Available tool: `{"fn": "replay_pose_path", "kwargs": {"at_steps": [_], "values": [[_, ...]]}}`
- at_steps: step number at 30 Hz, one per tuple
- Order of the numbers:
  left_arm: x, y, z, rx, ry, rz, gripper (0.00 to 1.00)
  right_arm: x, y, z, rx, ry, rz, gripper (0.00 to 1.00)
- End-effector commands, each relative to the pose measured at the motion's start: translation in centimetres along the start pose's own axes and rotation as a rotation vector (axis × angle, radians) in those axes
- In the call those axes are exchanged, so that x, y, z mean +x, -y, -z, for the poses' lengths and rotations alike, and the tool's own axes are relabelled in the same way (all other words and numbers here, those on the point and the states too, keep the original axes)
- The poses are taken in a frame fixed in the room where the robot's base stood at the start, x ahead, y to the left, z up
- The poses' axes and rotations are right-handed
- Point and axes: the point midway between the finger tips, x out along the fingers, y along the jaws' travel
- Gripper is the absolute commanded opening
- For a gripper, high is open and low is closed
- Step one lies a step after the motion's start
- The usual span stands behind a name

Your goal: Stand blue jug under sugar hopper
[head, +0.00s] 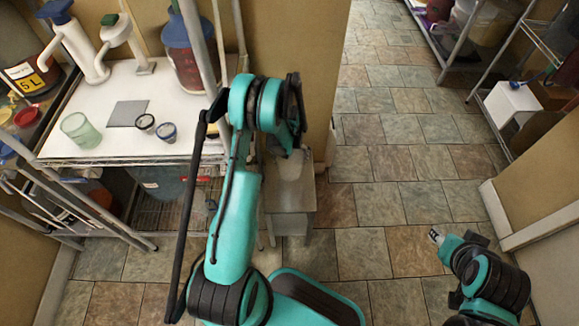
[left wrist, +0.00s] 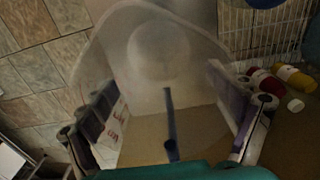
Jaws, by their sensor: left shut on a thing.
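A clear jug with a dark blue strip (left wrist: 172,128), likely the blue jug, fills the middle of the left wrist view. My left gripper (left wrist: 168,118) is shut on it, with a finger on either side. In the head view my left gripper (head: 291,150) is ahead of the arm, with the pale jug (head: 290,168) below it, over a small steel stand. Whether the jug touches the stand is unclear. Two white tap-like devices stand on the shelf top; I cannot tell which thing is the sugar hopper. My right gripper (head: 437,236) is over the floor at the right, its fingers unclear.
The white shelf top (head: 95,112) at the left bears a greenish glass (head: 80,130), a grey pad (head: 128,113), two small dark-rimmed cups (head: 157,128) and large jars. The steel stand (head: 290,205) is beside the shelf. Tiled floor (head: 400,140) is open at the right.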

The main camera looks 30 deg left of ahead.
Motion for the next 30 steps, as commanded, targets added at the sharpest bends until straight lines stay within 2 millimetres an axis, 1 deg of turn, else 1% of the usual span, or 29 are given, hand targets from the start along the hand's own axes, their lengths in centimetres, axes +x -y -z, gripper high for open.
{"fn": "replay_pose_path", "kwargs": {"at_steps": [4, 9, 10, 12, 18, 22, 23, 24, 30], "values": [[1.0, 0.2, 0.2, 0.002, 0.000, 0.000, 0.60, 0.5, 0.0, -0.3, 0.000, 0.000, 0.000, 0.40], [3.8, 0.1, 0.2, 0.002, 0.000, 0.000, 0.60, 1.7, 0.0, -1.2, 0.000, 0.000, 0.000, 0.40], [4.1, 0.1, 0.1, 0.002, 0.000, 0.000, 0.60, 1.8, 0.0, -1.3, 0.000, 0.000, 0.000, 0.40], [4.3, 0.1, 0.1, 0.002, 0.000, 0.000, 0.60, 1.9, 0.0, -1.3, 0.000, 0.000, 0.000, 0.40], [4.1, 0.1, 0.1, 0.001, 0.000, 0.000, 0.60, 1.7, 0.0, -1.2, 0.000, 0.000, 0.000, 0.40], [4.4, 0.1, 0.1, 0.001, 0.000, 0.000, 0.60, 1.7, 0.0, -1.2, 0.000, 0.000, 0.000, 0.40], [4.4, 0.1, 0.1, 0.001, 0.000, 0.000, 0.96, 1.7, 0.0, -1.2, 0.000, 0.000, 0.000, 0.40], [4.4, 0.1, 0.1, 0.001, 0.000, 0.000, 1.00, 1.7, 0.0, -1.2, 0.000, 0.000, 0.000, 0.40], [4.4, 0.1, 0.1, 0.001, 0.000, 0.000, 1.00, 1.7, 0.0, -1.2, 0.000, 0.000, 0.000, 0.40]]}}
